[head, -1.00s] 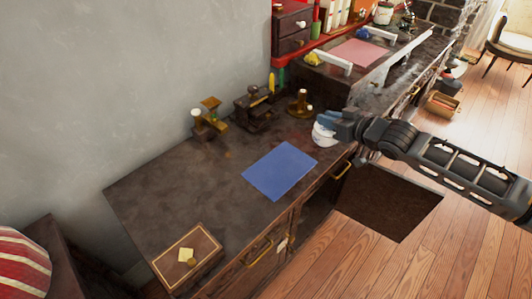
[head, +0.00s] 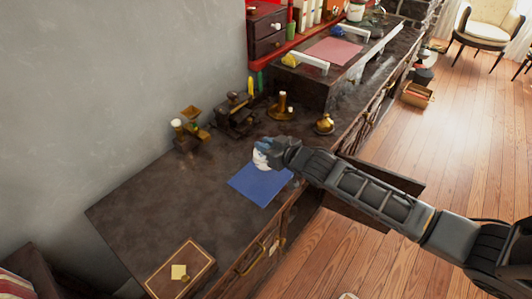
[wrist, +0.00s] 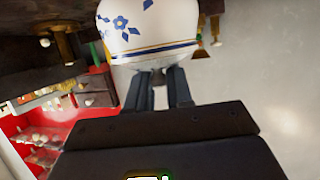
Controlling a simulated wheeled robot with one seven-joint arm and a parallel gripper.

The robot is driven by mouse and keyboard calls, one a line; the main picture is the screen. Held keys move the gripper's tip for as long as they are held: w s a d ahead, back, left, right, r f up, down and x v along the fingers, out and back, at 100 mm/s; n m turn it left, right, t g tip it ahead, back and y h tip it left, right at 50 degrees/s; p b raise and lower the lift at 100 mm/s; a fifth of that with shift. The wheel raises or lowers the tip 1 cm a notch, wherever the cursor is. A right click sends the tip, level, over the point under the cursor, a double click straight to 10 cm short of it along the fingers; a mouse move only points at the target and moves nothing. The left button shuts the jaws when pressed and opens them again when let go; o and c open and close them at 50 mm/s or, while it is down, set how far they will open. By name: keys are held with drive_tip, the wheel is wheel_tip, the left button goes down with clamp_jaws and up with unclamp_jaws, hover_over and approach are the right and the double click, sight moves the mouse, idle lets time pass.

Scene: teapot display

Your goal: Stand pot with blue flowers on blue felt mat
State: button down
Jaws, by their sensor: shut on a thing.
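The pot with blue flowers (wrist: 150,30) is white with blue flowers and a dark blue band. It fills the top middle of the wrist view, with its upper part cut off. My gripper (wrist: 160,78) is shut on it. In the head view the pot (head: 262,157) shows as a small white shape at the tip of my gripper (head: 272,152). The blue felt mat (head: 260,187) lies flat on the dark counter. The pot appears over or just behind the mat's far edge; I cannot tell whether it touches anything below.
A wooden box with a yellow note (head: 180,274) lies at the counter's near end. A brass grinder (head: 190,127), a dark machine (head: 235,114), a candlestick (head: 281,106) and a brass pot (head: 324,124) stand behind the mat.

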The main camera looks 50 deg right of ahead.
drive_tip(key=shift+f, duration=1.9)
drive_tip(key=shift+f, duration=0.15)
drive_tip(key=c, duration=1)
unclamp_jaws()
drive_tip(key=shift+s+r, duration=0.1)
drive_tip(key=shift+r, duration=0.1)
drive_tip(key=shift+s+r, duration=0.1)
drive_tip(key=shift+s, duration=0.15)
drive_tip(key=v, duration=1.1)
drive_tip(key=shift+s+a+b, duration=0.1)
drive_tip(key=shift+a+b, duration=0.05)
drive_tip(key=shift+b, duration=0.25)
